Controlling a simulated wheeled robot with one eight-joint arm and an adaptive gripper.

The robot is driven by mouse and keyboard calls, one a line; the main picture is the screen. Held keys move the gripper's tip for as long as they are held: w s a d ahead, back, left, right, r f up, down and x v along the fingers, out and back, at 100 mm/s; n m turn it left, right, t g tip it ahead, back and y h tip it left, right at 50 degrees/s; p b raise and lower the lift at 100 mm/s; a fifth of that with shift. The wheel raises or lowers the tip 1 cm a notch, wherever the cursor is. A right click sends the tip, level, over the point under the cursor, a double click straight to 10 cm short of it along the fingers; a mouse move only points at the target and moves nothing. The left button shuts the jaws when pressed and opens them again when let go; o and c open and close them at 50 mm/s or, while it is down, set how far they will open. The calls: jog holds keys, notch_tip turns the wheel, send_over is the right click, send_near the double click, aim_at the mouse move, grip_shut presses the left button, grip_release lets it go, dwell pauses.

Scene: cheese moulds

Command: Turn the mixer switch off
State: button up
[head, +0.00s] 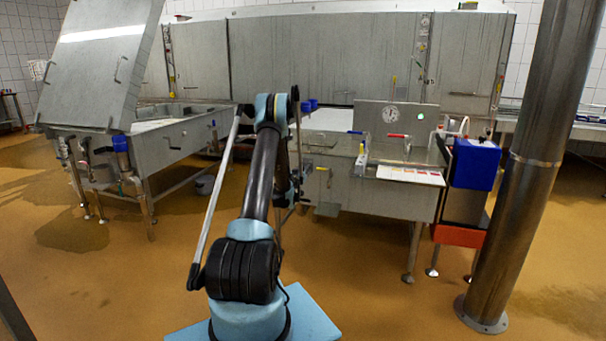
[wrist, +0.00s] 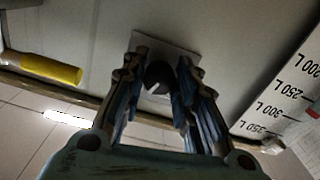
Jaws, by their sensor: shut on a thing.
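In the wrist view, a dark round knob (wrist: 158,74), which looks like the mixer switch, sits on a small pale square plate (wrist: 182,54) fixed to a grey surface. My gripper (wrist: 160,86) has its two fingers on either side of the knob and is shut on it. The fingers hide the knob's sides, and I cannot make out which way it is turned. In the head view, my own arm stands in front and hides the gripper's tips and the switch.
In the wrist view, a yellow handle (wrist: 50,68) is at left and a litre scale (wrist: 285,100) at right. In the head view, a steel vat (head: 178,140) stands left, a steel workbench (head: 385,198) right of my arm, and a pillar (head: 520,170) far right. Floor between is open.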

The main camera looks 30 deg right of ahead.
jog(key=n, duration=1)
jog(key=shift+a, duration=0.15)
jog(key=shift+n, duration=0.4)
jog(key=o, duration=1)
jog(key=shift+w, duration=0.1)
jog(key=shift+o, duration=0.2)
jog(key=v, duration=1.2)
